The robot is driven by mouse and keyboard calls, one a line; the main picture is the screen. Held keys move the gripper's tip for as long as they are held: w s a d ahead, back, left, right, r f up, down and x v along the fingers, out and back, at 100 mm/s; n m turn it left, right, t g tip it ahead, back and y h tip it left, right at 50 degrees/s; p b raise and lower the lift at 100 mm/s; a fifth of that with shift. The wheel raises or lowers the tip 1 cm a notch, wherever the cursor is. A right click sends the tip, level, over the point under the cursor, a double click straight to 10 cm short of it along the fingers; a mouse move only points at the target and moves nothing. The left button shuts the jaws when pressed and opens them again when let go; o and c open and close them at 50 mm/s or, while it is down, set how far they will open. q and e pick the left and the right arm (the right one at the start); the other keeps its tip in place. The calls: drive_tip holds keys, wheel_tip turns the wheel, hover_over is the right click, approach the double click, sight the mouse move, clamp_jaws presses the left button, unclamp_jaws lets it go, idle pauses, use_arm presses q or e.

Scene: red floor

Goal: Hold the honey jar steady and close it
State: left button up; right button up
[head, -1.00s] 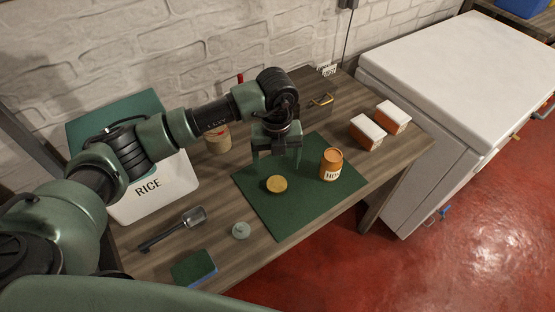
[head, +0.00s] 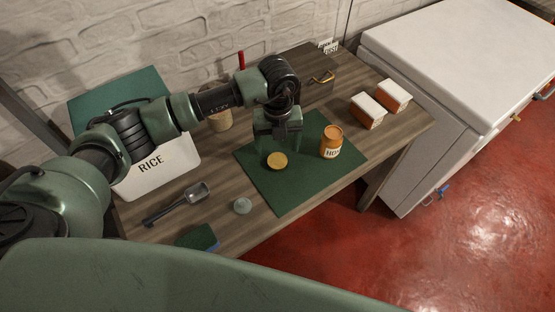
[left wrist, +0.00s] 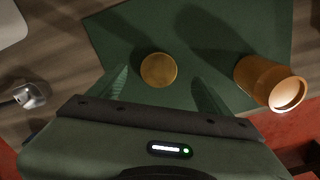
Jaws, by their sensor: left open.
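The honey jar (head: 331,143) is orange with a white label and stands upright on the right part of the green mat (head: 285,192). It also shows at the right of the left wrist view (left wrist: 262,78). A round golden lid (head: 277,160) lies flat on the mat, left of the jar and apart from it. In the left wrist view the lid (left wrist: 158,70) is ahead of and between the fingers. My left gripper (head: 277,146) is open and empty, pointing down just above and behind the lid. My right gripper is not in view.
A white RICE bin (head: 155,165) with a green lid stands at the left. A scoop (head: 178,204), a small pale round object (head: 242,205) and a green sponge (head: 198,237) lie in front. Two white-topped orange boxes (head: 367,111) and a dark box (head: 306,75) stand behind right.

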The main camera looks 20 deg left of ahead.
sight(277, 160)
use_arm(q)
drive_tip(key=f, duration=0.1)
drive_tip(key=f+p, duration=0.1)
drive_tip(key=f, duration=0.1)
drive_tip(key=shift+s+f, duration=0.25)
drive_tip(key=shift+f, duration=0.75)
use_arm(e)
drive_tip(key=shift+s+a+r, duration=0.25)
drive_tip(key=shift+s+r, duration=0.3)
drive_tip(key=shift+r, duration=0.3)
use_arm(q)
drive_tip(key=c, duration=1.4)
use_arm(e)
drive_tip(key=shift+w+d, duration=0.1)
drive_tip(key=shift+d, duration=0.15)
use_arm(q)
drive_tip(key=shift+r, duration=0.1)
